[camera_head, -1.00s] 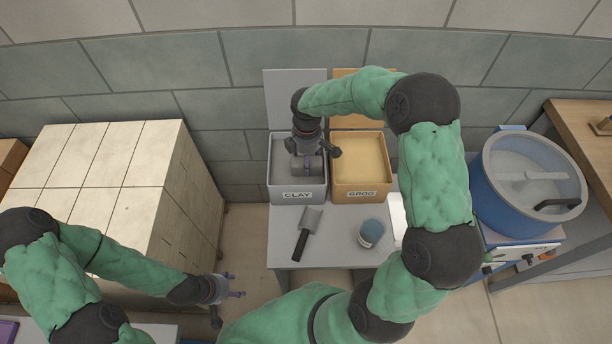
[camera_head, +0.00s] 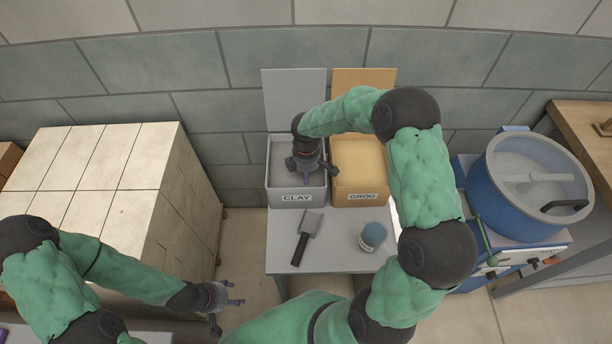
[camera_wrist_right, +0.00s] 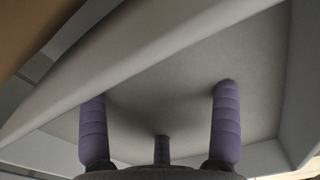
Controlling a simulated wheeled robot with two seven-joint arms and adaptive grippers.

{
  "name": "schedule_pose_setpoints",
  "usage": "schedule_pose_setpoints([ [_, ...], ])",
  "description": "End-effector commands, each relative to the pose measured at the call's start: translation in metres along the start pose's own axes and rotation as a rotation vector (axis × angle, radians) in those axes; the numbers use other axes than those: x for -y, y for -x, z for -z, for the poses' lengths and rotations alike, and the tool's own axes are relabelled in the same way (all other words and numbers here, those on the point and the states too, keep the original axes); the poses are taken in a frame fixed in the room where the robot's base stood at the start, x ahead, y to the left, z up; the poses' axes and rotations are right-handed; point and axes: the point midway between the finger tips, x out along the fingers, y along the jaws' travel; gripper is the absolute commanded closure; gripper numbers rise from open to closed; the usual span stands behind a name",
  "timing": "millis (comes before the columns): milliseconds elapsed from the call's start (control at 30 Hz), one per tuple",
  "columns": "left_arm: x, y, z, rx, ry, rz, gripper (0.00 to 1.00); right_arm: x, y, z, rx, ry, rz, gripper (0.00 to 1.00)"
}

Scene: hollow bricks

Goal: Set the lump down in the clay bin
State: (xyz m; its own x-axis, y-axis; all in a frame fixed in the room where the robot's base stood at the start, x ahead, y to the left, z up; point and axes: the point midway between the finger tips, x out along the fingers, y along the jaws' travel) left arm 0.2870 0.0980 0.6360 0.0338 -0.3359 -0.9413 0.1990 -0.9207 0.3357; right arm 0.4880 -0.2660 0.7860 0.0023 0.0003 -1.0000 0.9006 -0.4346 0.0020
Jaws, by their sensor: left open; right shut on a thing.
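The grey clay bin (camera_head: 274,198), labelled CLAY, stands open at the back of the small grey table. My right gripper (camera_head: 310,173) points down inside it, between its walls. In the right wrist view its purple fingers (camera_wrist_right: 160,92) reach to a smooth grey surface. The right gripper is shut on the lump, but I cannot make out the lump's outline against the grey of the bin. My left gripper (camera_head: 236,294) is open and empty, low at the left of the table and away from the bin.
The GROG bin (camera_head: 344,192) stands against the clay bin's right side. A scraper with a dark handle (camera_head: 300,249) and a blue-topped cup (camera_head: 372,236) lie in front. Stacked pale blocks (camera_head: 100,165) stand left; a blue lidded drum machine (camera_head: 490,200) stands right.

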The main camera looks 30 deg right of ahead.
Motion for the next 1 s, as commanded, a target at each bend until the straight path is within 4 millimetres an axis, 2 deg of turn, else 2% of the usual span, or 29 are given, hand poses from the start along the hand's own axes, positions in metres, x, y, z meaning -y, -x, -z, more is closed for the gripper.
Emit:
schedule_pose_setpoints([
  [133,0.001,-0.002,0.0,0.0,0.0,0.0,0.41,-0.001,-0.002,0.0,0.0,-0.001,-0.001,0.93],
  [167,0.001,-0.002,0.0,0.0,0.0,0.0,0.41,0.0,-0.003,0.0,0.0,0.0,0.001,0.34],
  [200,0.0,-0.001,0.0,0.0,0.0,0.0,0.41,0.0,-0.003,0.0,0.0,0.0,0.001,0.27],
  [533,0.0,-0.001,0.0,0.0,0.0,0.0,0.41,0.0,-0.002,0.0,0.0,0.0,0.001,0.27],
  [667,-0.001,0.003,0.0,0.0,0.0,0.0,0.41,0.0,0.007,0.0,0.0,0.0,0.0,0.27],
  [767,-0.003,0.009,0.0,0.0,0.0,0.0,0.41,0.0,0.022,0.0,0.0,-0.001,-0.001,0.27],
  [1000,-0.009,0.026,-0.001,0.0,0.0,0.0,0.41,0.0,0.072,0.0,0.0,0.0,-0.001,0.27],
])
